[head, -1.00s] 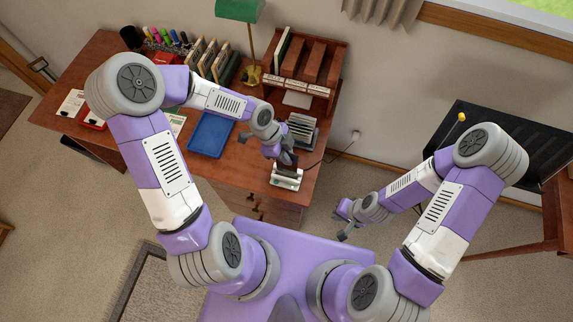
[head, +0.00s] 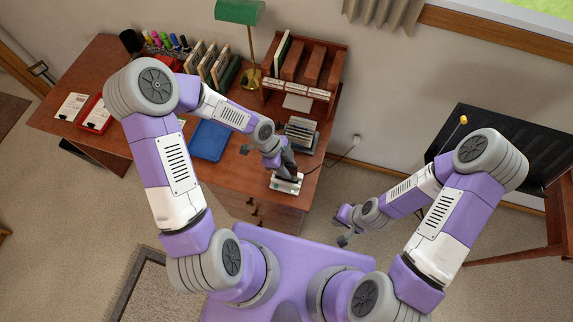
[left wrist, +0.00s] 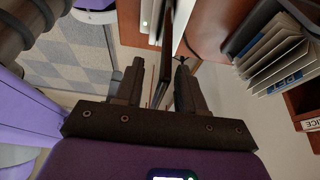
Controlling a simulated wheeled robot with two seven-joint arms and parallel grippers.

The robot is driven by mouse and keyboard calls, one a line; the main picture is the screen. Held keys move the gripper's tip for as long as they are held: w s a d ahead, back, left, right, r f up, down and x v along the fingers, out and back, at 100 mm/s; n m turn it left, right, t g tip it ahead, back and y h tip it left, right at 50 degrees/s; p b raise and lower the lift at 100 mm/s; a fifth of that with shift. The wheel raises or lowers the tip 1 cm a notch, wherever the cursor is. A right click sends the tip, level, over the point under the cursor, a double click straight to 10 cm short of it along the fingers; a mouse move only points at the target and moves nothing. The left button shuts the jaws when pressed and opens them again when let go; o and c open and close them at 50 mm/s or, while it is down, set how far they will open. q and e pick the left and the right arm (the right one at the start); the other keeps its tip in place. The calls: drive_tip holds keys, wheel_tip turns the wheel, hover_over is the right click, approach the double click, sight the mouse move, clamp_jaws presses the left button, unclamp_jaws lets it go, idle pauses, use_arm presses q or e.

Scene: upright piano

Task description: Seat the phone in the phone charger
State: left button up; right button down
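The white phone charger (head: 288,187) stands near the front right edge of the desk. In the left wrist view its pale body (left wrist: 148,22) shows a small green light. The phone (left wrist: 163,45) is a thin dark slab, seen nearly edge-on at the charger; whether it is fully seated is hidden. My left gripper (left wrist: 158,72) is open, with one finger on each side of the phone and narrow gaps visible. In the head view my left gripper (head: 287,168) is right above the charger and covers most of the phone. My right gripper (head: 340,231) is open and empty, over the floor.
A black rack of upright items (head: 300,132) stands just behind the charger. A blue tray (head: 209,140) lies to its left. A wooden organizer (head: 306,68) and a green lamp (head: 240,12) stand at the back. A cord runs to a wall outlet (head: 356,139).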

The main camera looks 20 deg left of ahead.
use_arm(q)
drive_tip(key=shift+r, duration=0.2)
drive_tip(key=p+v, duration=0.3)
drive_tip(key=v, duration=0.9)
drive_tip(key=shift+p, duration=0.3)
drive_tip(key=shift+s, duration=0.1)
